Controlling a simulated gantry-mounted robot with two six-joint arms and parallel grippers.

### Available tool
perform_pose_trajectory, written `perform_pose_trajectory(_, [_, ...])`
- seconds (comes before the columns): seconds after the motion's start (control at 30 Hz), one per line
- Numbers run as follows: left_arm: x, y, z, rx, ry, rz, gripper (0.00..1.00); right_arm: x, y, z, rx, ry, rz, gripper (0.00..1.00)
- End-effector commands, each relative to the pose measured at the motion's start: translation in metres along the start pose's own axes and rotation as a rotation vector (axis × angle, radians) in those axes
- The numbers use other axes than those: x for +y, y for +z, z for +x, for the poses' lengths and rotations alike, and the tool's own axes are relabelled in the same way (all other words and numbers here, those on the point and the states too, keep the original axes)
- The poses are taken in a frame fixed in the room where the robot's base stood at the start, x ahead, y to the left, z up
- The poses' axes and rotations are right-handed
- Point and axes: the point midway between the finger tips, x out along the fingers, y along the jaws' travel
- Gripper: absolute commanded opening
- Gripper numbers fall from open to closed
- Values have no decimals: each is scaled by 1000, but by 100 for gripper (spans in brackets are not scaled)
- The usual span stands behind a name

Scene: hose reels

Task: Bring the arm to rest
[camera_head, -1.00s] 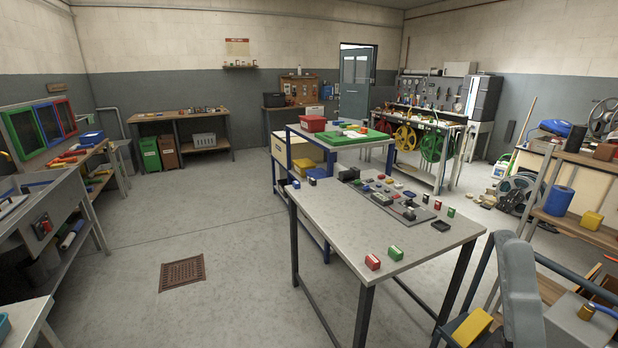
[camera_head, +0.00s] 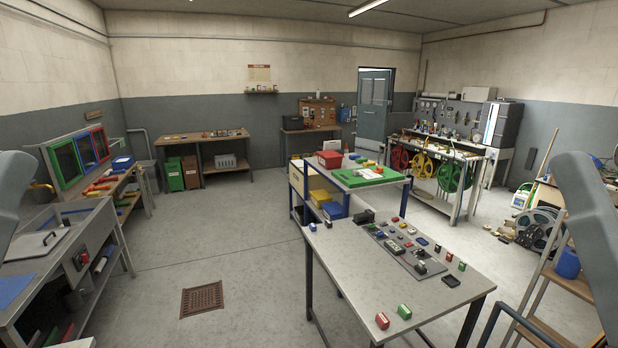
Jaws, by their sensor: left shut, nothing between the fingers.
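My left arm (camera_head: 14,200) shows as a grey link at the left edge of the head view. Its fingers are hard to make out; the left gripper is shut and holds nothing. My right arm (camera_head: 582,225) shows as a grey link, large at the right edge. My right gripper is out of view. Both arm links are in the air, and neither is seen touching anything.
A grey worktable (camera_head: 345,262) stands ahead, with a red block (camera_head: 382,321), a green block (camera_head: 404,311) and a dark mat (camera_head: 405,248). A sink bench (camera_head: 70,255) stands left and a wooden shelf (camera_head: 545,262) right. Floor around the drain grate (camera_head: 201,299) is clear.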

Motion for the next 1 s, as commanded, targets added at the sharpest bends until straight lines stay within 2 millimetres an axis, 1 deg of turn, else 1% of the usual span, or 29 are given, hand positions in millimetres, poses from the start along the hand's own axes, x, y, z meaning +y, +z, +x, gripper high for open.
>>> perform_pose_trajectory(0.03, [0, -37, 40, 0, 0, 0, 0, 0, -37, 40, 0, 0, 0, 59])
perform_pose_trajectory(0.2, [0, -92, 100, 0, 0, 0, 0, 0, -92, 100, 0, 0, 1, 59])
perform_pose_trajectory(0.3, [0, -115, 125, 0, 0, 0, 0, 0, -115, 125, -1, 0, 1, 59])
perform_pose_trajectory(0.43, [0, -129, 140, 0, 0, 0, 0, 0, -129, 140, -1, -1, 1, 59])
perform_pose_trajectory(0.5, [0, -131, 142, 0, 0, 0, 0, 0, -130, 142, -1, -1, 1, 59])
perform_pose_trajectory(0.63, [0, -127, 138, -1, 0, 0, 0, 0, -127, 139, -1, -1, 1, 59])
perform_pose_trajectory(0.77, [0, -115, 125, -1, 0, 0, 0, 0, -115, 125, -1, -1, 1, 59])
perform_pose_trajectory(0.87, [0, -93, 101, -1, 0, 0, 0, 0, -93, 101, -1, -1, 2, 59])
perform_pose_trajectory(0.97, [0, -61, 67, -1, 0, 0, 0, 0, -61, 67, -1, -1, 2, 59])
perform_pose_trajectory(1.0, [0, -47, 51, -1, 0, 0, 0, 0, -47, 52, -1, -1, 2, 59])
